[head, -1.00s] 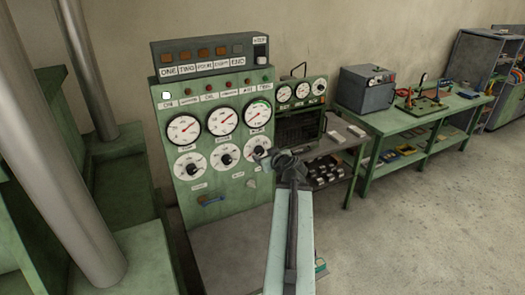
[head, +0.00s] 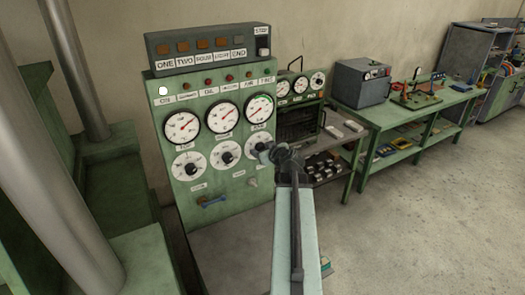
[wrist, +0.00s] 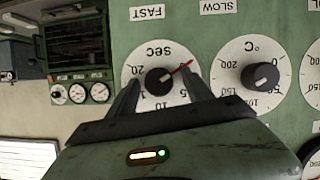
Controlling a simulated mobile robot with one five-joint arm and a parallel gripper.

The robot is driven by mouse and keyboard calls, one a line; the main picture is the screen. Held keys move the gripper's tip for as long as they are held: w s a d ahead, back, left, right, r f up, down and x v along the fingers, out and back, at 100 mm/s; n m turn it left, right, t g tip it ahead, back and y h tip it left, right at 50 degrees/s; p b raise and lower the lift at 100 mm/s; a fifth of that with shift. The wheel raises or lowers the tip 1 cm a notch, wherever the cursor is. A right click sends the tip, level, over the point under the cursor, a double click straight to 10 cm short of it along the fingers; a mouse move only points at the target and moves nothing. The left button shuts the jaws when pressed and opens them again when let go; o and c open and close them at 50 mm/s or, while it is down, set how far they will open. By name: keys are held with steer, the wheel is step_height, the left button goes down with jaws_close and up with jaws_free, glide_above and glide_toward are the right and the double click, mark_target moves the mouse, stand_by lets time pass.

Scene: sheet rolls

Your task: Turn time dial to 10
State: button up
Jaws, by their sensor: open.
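The time dial, marked SEC, is a white round dial (wrist: 136,63) on the green panel, upside down in the wrist view. Its dark knob (wrist: 158,80) carries a red pointer that slants to the upper right there. In the head view the dial is the right one of the lower row, largely hidden behind my gripper (head: 266,152). In the wrist view my open gripper (wrist: 165,88) has one finger on each side of the knob, in front of the dial face. I cannot tell whether the fingers touch the knob.
A second dial marked °C (wrist: 240,50) is right beside the time dial in the wrist view. Three gauges, such as one (head: 223,117), sit above the dials.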

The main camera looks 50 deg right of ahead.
steer(key=shift+a, duration=0.1)
steer(key=shift+s, duration=0.1)
jaws_close()
steer(key=m+t+y+b, duration=0.2)
steer(key=m+b, duration=0.2)
steer(key=m, duration=0.2)
steer(key=m+t+y+b, duration=0.2)
steer(key=m+b, duration=0.2)
steer(key=m, duration=0.2)
steer(key=f+m+t+y+b, duration=0.1)
steer(key=m+t+y+b, duration=0.1)
steer(key=m+b, duration=0.3)
steer(key=shift+s+d+m+t, duration=0.15)
steer(key=shift+d+m+t, duration=0.2)
steer(key=shift+m, duration=0.35)
stand_by(0.6)
